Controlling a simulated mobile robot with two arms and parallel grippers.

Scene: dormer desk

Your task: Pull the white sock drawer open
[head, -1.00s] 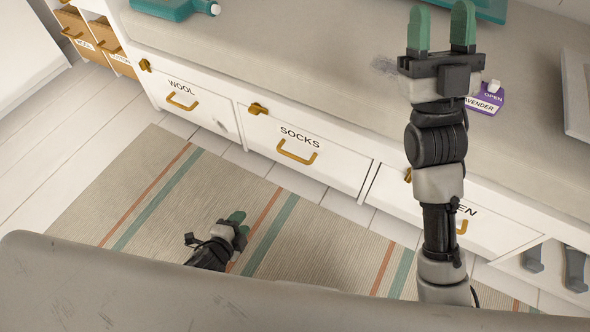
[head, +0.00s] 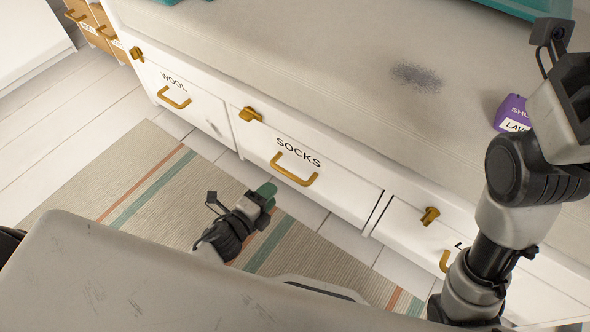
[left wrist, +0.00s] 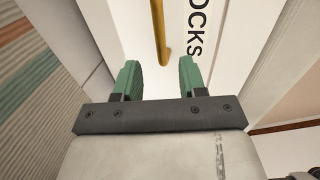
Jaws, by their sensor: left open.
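The white sock drawer (head: 318,172), lettered SOCKS, is shut, its front in line with its neighbours. Its brass bar handle (head: 292,172) sits below the lettering, and a brass catch (head: 250,114) is at its upper left. My left gripper (head: 266,198) is below and left of the handle, apart from it in the head view. In the left wrist view the open, empty fingers (left wrist: 158,80) point at the drawer front, with the handle (left wrist: 158,30) ahead between them. My right arm is at the right edge; its fingertips are out of frame.
The WOOL drawer (head: 185,110) is to the left and another drawer (head: 405,228) to the right, both shut. A striped rug (head: 150,185) covers the floor in front.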

